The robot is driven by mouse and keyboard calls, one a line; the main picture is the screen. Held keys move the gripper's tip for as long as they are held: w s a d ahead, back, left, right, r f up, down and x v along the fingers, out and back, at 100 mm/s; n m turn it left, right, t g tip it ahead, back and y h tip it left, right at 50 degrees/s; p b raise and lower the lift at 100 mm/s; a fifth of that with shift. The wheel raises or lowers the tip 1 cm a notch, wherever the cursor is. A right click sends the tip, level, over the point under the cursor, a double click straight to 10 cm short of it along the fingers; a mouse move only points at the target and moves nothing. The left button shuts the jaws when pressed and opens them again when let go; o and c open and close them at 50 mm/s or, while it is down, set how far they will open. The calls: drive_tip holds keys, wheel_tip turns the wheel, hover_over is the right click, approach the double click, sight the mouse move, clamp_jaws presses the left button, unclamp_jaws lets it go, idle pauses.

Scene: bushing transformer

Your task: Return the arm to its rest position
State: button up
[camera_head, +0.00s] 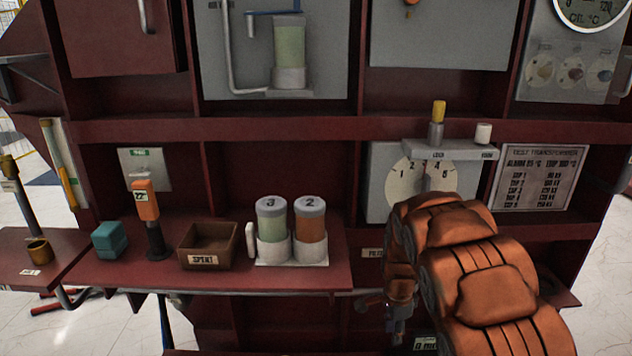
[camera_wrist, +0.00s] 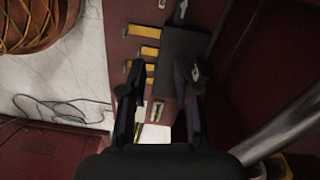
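My arm, orange-brown and segmented, stands at the lower right of the head view, folded in front of the dial panel (camera_head: 385,185). My gripper (camera_wrist: 158,92) shows in the wrist view with two dark fingers spread apart and nothing between them. In the head view the dark part below the arm's far end appears to be the gripper, small and partly hidden. The wrist view looks down past the fingers onto a dark red surface with yellow labels (camera_wrist: 148,51) and a dark grey plate (camera_wrist: 180,58).
The red shelf (camera_head: 110,272) holds a teal box (camera_head: 109,239), an orange-topped device (camera_head: 146,203), a brown bin (camera_head: 208,246) and two numbered jars, green (camera_head: 272,220) and orange (camera_head: 310,221). A small ledge (camera_head: 450,152) juts out above my arm. Pale floor lies at lower left.

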drive_tip(key=s+r+n+p, duration=0.2)
drive_tip(key=s+r+p, duration=0.35)
drive_tip(key=r, duration=0.45)
drive_tip(key=s+r+n+p, duration=0.3)
drive_tip(key=s+r+p, duration=0.25)
drive_tip(key=r, duration=0.55)
drive_tip(key=s+r+n+p, duration=0.2)
drive_tip(key=s+r+p, duration=0.3)
drive_tip(key=r, duration=0.5)
drive_tip(key=s+a+r+n+g+p, duration=0.1)
drive_tip(key=s+r+n+p, duration=0.7)
drive_tip(key=s+r+p, duration=0.6)
drive_tip(key=shift+s+a+r+n+g, duration=0.35)
drive_tip(key=shift+s+r, duration=1.85)
drive_tip(key=shift+s, duration=1.7)
